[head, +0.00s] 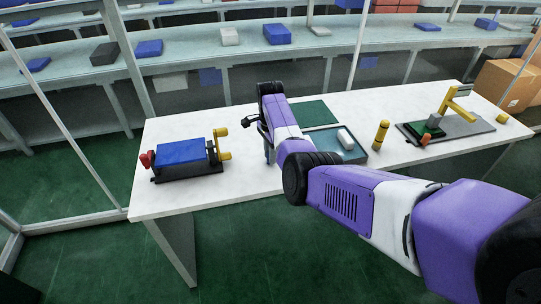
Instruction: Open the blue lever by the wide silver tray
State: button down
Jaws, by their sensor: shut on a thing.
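My gripper (252,122) is small and dark in the head view, at the far end of my purple and white arm, above the middle of the white table. It is shut on a narrow bluish upright piece (268,153), which looks like the blue lever. My arm hides most of this piece, so its angle cannot be told. Just right of my arm is a wide, shallow tray (361,158) with a pale rim and a teal floor. A white block (345,138) lies in it. My arm covers the tray's left part.
A blue-topped device (182,152) with a red knob and yellow handles stands on the left of the table. A yellow cylinder (381,135) stands right of the tray. A grey plate (470,129) with a yellow arm is farther right. A green mat (312,113) lies behind the tray.

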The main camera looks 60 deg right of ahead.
jog(key=shift+w+d+r, duration=0.1)
jog(key=shift+r, duration=0.05)
jog(key=c, duration=1.2)
grip_release()
jog(key=shift+r, duration=3.85)
